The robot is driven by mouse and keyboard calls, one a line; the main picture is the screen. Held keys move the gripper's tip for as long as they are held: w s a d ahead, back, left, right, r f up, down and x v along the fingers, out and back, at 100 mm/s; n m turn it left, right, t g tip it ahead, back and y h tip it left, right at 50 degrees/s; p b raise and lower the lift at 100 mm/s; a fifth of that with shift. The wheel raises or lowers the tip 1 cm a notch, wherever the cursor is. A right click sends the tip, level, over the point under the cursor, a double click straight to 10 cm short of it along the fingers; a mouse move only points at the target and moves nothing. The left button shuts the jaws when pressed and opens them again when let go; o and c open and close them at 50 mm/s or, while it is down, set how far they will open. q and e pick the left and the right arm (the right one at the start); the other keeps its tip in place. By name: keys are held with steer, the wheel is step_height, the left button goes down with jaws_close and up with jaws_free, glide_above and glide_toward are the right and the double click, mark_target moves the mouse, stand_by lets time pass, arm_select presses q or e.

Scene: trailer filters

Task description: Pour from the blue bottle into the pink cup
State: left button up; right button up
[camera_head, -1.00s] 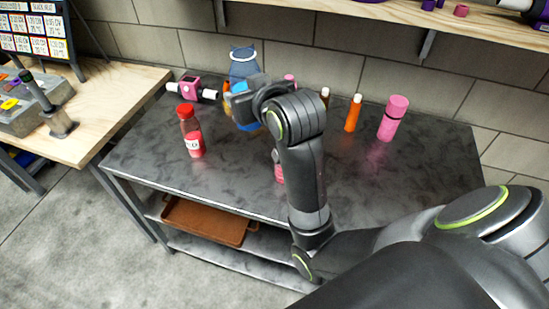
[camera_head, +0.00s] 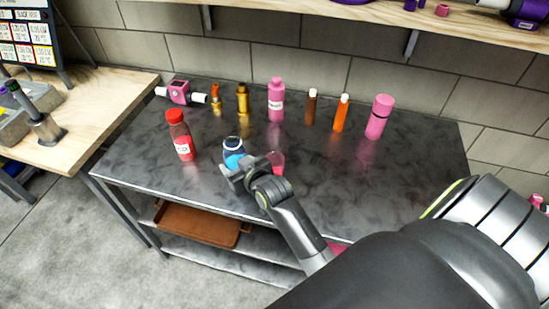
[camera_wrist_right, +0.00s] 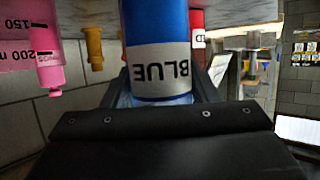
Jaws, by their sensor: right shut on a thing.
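The blue bottle (camera_head: 233,147) is held in my right gripper (camera_head: 236,174) over the front middle of the table. Its white label reading BLUE shows upside down in the right wrist view (camera_wrist_right: 160,62), between the fingers. The bottle looks roughly upright; whether its base touches the table is hidden. The pink cup (camera_head: 277,159) is see-through and stands just right of the bottle, partly hidden by my right gripper and wrist. Its measuring marks show at the left edge of the right wrist view (camera_wrist_right: 22,40). My left gripper is in neither view.
A red bottle (camera_head: 181,137) stands left of the blue one. Along the back of the grey table (camera_head: 400,185) stand a pink bottle (camera_head: 276,100), a yellow bottle (camera_head: 242,101), an orange bottle (camera_head: 341,114) and a pink flask (camera_head: 379,118). The table's right part is clear.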

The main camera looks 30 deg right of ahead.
steer(key=shift+s+d+f, duration=0.1)
steer(key=shift+s+f, duration=0.2)
steer(key=shift+f, duration=0.35)
steer(key=shift+s+d+f, duration=0.1)
steer(key=shift+s+f, duration=0.15)
steer(key=shift+f, duration=0.4)
